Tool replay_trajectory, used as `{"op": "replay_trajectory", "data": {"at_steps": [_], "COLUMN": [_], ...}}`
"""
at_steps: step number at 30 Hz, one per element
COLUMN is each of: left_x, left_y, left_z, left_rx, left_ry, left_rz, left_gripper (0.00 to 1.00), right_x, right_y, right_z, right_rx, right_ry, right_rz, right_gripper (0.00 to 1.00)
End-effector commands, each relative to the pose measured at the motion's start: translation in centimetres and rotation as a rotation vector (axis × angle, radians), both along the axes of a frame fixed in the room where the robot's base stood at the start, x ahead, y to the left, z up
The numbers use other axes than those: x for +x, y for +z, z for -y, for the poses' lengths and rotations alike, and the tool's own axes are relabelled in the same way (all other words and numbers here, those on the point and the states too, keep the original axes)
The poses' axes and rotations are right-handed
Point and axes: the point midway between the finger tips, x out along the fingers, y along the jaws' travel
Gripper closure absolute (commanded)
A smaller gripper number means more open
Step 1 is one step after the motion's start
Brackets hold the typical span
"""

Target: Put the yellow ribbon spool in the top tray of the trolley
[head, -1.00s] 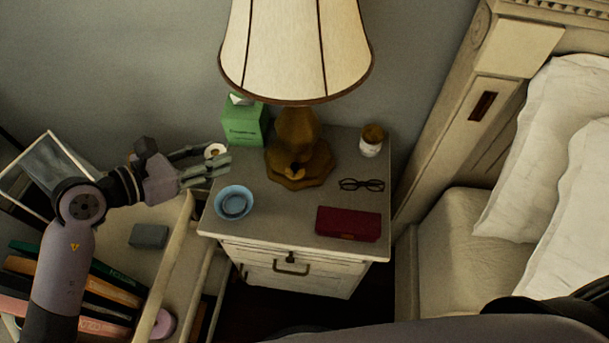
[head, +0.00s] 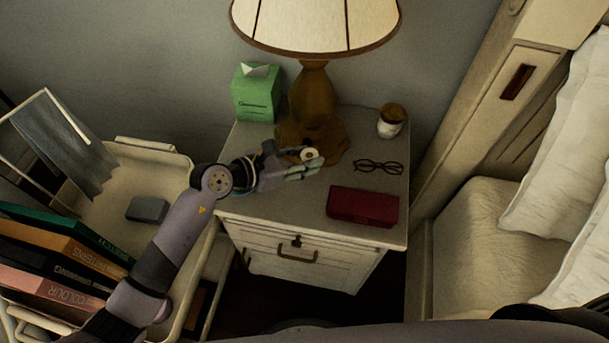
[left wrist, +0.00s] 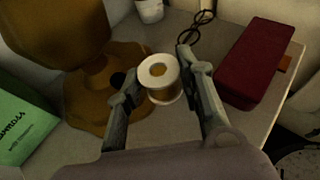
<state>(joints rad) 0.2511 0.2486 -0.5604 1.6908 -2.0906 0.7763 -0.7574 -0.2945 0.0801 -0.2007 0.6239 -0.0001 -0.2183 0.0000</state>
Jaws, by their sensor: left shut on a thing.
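The yellow ribbon spool (left wrist: 160,80) has white ends and a gold-yellow middle. It sits between the two fingers of my left gripper (left wrist: 158,90) in the left wrist view, and the gripper is shut on it. In the head view the spool (head: 311,156) shows at the tips of my left gripper (head: 305,168), in front of the lamp base. The trolley's pale top tray (head: 155,150) is at the left and holds books and a grey box. My right gripper is not in view.
On the nightstand (head: 290,205) stand a lamp (head: 314,95), a green tissue box (head: 257,93), a lidded jar (head: 391,121), glasses (head: 378,166) and a red case (head: 363,206). Books (head: 60,265) fill the tray's front; a grey box (head: 148,209) lies behind them.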

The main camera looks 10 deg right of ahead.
Motion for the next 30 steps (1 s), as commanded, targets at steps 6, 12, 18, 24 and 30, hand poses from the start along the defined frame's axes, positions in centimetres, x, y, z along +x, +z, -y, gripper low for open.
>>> {"op": "replay_trajectory", "data": {"at_steps": [6, 12, 18, 24, 30], "left_x": [0.0, 0.0, 0.0, 0.0, 0.0], "left_y": [-2.9, -5.6, -7.3, -7.2, -7.6], "left_z": [0.0, 0.0, 0.0, 0.0, 0.0], "left_rx": [-0.002, -0.002, -0.002, -0.002, -0.001], "left_ry": [0.0, 0.002, 0.001, 0.0, 0.0], "left_rz": [0.0, -0.003, 0.0, 0.001, 0.0], "left_gripper": [0.81, 0.81, 0.81, 0.81, 0.64], "right_x": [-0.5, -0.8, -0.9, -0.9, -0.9], "right_y": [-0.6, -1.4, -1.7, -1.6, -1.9], "right_z": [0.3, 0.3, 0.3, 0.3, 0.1], "right_rx": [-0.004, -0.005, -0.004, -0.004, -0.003], "right_ry": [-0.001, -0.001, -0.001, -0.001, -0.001], "right_rz": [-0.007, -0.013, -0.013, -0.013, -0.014], "right_gripper": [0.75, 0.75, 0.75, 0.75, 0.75]}}
